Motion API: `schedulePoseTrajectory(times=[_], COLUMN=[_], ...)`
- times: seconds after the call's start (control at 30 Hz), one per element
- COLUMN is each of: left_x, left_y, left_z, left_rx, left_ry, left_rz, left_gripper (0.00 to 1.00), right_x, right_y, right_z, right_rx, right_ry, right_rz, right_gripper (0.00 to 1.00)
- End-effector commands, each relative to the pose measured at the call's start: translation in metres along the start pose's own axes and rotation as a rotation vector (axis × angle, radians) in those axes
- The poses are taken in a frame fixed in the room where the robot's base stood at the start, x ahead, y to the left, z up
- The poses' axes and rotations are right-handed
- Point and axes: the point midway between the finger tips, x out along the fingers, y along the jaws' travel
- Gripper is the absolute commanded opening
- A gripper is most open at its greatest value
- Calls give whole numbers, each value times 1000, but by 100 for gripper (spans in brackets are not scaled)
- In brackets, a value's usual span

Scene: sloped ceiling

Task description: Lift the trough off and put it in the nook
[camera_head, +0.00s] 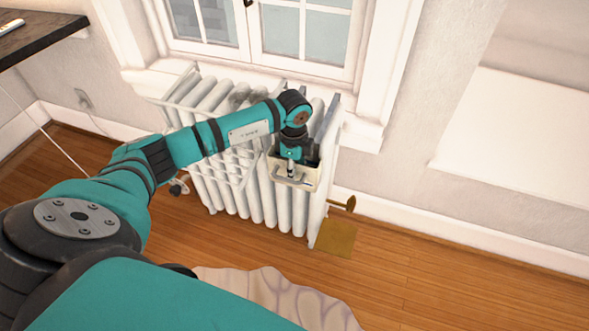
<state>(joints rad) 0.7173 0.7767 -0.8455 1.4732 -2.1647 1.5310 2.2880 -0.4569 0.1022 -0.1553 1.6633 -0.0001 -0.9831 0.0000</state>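A small cream trough (310,180) hangs on the front of the white radiator (255,205), near its right end, below the window. My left arm reaches across from the left, and my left gripper (292,172) points down at the trough, overlapping its opening and front. Whether the fingers are open or shut on the trough's wall is too small to tell. A pale recess in the wall (515,130) shows at the right and may be the nook. My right gripper is out of view.
A white wire rack (240,168) hangs on the radiator left of the trough. A brass-coloured plate (336,238) is low by the radiator's right end. A dark shelf (35,38) juts in at top left. A pale rug (285,295) lies in front; the wooden floor at right is clear.

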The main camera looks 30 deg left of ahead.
Motion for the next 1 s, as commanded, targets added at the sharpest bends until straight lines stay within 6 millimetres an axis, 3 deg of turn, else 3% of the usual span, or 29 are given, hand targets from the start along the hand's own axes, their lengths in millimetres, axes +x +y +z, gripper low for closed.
schedulePoseTrajectory(times=[0.27,0.4,1.0], left_x=[2,1,-2], left_y=[0,0,0], left_z=[0,0,0], left_rx=[0,0,-1], left_ry=[0,0,0], left_rz=[0,0,0], left_gripper=[15,0,0], right_x=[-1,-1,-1], right_y=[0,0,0], right_z=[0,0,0], right_rx=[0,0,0], right_ry=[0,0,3], right_rz=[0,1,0], right_gripper=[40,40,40])
